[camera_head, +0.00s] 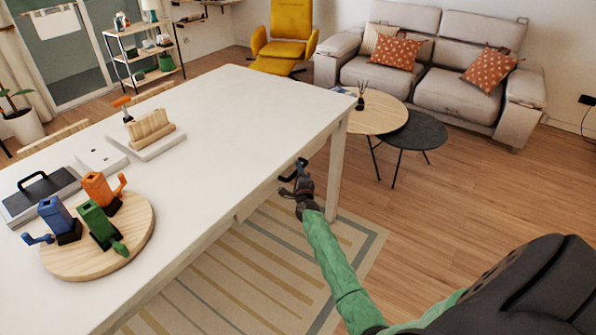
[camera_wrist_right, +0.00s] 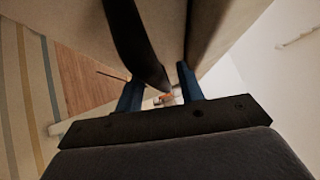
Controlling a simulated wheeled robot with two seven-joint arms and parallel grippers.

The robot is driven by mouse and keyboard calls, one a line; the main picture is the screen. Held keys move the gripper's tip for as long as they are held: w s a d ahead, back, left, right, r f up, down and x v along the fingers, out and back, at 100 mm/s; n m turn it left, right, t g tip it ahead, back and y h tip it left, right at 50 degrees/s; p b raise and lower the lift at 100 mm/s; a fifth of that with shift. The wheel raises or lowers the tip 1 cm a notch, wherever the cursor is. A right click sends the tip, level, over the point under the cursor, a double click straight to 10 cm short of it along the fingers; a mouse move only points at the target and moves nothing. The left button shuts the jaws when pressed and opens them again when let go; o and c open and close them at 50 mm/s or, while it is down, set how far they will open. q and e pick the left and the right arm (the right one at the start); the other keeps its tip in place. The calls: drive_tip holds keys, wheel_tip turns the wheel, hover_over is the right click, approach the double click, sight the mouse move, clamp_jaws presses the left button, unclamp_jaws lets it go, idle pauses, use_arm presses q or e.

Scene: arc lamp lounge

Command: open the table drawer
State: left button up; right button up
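The white-topped table (camera_head: 215,105) fills the left and middle of the head view. A dark drawer handle (camera_head: 294,170) sticks out from its near side, close to the right corner leg. The drawer front is mostly hidden under the table edge, and I cannot tell whether it stands out. My right gripper (camera_head: 302,186) is at the handle. In the right wrist view my right gripper (camera_wrist_right: 160,90) has its blue fingers apart, with the dark handle bar (camera_wrist_right: 132,45) reaching down between them. A gap shows beside the right finger. My left gripper is out of view.
A round wooden board (camera_head: 75,262) with several colored figures stands on the table, near a dark-handled box (camera_head: 42,192). Two round side tables (camera_head: 415,130) stand beyond the table's right corner. Bare floor (camera_head: 455,195) lies to the right.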

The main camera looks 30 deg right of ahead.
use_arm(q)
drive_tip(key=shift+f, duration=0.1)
use_arm(e)
drive_tip(key=shift+w+d, duration=0.1)
drive_tip(key=shift+w, duration=0.05)
drive_tip(key=shift+c, duration=0.2)
clamp_jaws()
use_arm(q)
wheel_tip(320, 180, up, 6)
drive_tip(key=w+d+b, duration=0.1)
drive_tip(key=b, duration=0.1)
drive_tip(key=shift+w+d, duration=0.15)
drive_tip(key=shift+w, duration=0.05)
use_arm(e)
drive_tip(key=s+d, duration=0.5)
drive_tip(key=s, duration=0.7)
drive_tip(key=s+d, duration=0.5)
drive_tip(key=s, duration=0.7)
drive_tip(key=shift+s, duration=0.15)
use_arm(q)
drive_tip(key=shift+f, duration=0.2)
